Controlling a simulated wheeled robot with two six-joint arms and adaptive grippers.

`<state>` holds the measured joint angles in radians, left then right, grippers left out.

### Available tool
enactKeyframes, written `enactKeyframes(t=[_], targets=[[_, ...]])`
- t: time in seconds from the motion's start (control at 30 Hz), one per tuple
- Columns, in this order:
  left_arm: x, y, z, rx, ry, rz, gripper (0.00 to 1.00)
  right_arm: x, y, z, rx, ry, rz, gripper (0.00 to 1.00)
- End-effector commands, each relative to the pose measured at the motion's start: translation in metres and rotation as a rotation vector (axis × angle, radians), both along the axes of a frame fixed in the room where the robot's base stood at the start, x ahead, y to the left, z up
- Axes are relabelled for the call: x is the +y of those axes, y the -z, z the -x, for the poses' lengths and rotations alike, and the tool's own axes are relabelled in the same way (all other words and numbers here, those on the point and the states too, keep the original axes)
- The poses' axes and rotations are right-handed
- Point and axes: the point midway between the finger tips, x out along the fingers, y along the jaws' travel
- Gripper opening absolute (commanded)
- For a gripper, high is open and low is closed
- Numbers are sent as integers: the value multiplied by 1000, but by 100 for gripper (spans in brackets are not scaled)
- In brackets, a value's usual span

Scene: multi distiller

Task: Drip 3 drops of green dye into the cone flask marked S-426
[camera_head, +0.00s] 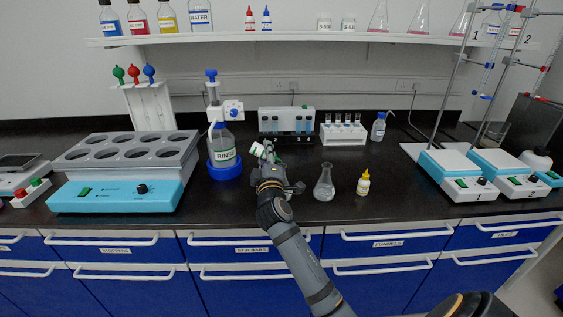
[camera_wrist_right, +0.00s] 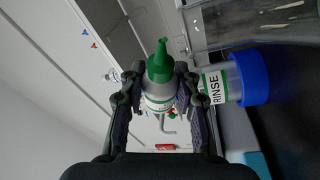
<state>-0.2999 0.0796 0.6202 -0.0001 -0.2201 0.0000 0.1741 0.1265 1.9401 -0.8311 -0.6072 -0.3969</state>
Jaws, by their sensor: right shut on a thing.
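My right gripper (camera_head: 266,160) is shut on a small white dye bottle (camera_head: 257,150) with a green cap. In the right wrist view the bottle (camera_wrist_right: 160,78) sits between the two fingers (camera_wrist_right: 160,88), its green nozzle pointing away from the palm. In the head view the bottle looks tilted, partly hidden by the gripper, above the bench. A clear cone flask (camera_head: 324,184) stands upright on the bench to the right of the gripper, apart from it; its marking is too small to read. My left gripper is out of view.
A yellow-capped dye bottle (camera_head: 363,184) stands right of the flask. A tube rack (camera_head: 343,132) is behind. Stirrer plates (camera_head: 455,172) stand at right. The bench right of the yellow-capped bottle is clear.

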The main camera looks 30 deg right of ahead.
Motion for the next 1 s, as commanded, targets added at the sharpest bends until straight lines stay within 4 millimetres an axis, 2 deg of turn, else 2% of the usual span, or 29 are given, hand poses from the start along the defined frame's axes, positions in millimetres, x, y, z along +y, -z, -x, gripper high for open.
enactKeyframes(t=[0.37,0.5,1.0], targets=[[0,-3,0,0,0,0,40,0,-1,0,3,0,3,14],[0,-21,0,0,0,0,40,0,-3,-1,46,0,42,14],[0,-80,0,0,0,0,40,1,10,-1,233,0,220,14]])
